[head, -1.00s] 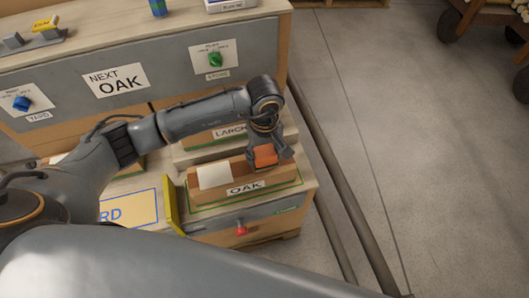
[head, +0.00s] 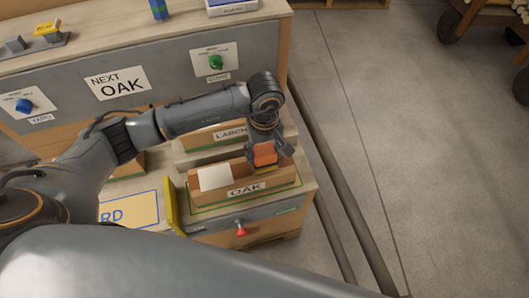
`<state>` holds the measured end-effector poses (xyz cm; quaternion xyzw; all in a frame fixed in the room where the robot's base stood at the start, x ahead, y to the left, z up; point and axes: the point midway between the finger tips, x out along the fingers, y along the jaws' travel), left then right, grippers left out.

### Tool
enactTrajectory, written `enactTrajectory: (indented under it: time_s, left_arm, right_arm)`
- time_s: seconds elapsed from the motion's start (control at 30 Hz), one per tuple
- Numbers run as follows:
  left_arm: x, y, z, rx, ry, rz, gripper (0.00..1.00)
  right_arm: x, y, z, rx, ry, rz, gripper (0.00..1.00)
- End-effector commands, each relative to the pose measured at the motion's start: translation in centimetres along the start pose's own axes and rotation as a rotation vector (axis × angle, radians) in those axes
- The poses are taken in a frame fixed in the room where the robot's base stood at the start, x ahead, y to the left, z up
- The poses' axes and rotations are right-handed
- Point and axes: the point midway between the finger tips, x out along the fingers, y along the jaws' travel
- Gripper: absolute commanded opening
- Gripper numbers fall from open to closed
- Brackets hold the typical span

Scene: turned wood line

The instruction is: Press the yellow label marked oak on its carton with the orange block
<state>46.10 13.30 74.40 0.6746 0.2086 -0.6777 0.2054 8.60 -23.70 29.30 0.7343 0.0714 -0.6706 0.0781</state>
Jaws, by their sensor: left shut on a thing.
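My left gripper (head: 267,153) comes down from above and is shut on the orange block (head: 265,152). It is over the right half of the open wooden carton with the OAK plate (head: 245,188). A small yellow strip (head: 267,169) shows just under the block, at the carton; it may be the yellow label, but its writing cannot be read. Whether the block touches it cannot be told. A white sheet (head: 214,178) stands in the carton's left half. My right gripper is not in view.
A carton marked LARCH (head: 230,134) stands just behind the oak carton. A yellow upright plate (head: 172,206) and a red knob (head: 241,230) are close by in front. A grey panel behind bears a NEXT OAK sign (head: 118,84).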

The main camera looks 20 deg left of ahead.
Motion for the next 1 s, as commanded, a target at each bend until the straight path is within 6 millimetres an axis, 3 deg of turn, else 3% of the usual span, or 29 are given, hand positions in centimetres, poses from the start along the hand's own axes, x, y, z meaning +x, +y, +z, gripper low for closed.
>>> enactTrajectory:
  time_s: [0.53, 1.0]
  left_arm:
    - [-4.8, 0.1, -0.1, 0.000, 0.003, 0.003, 0.33]
    - [-5.0, 0.1, -0.1, 0.000, 0.003, 0.004, 0.33]
  right_arm:
    - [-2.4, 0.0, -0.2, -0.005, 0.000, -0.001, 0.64]
    - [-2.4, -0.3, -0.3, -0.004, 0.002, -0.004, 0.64]
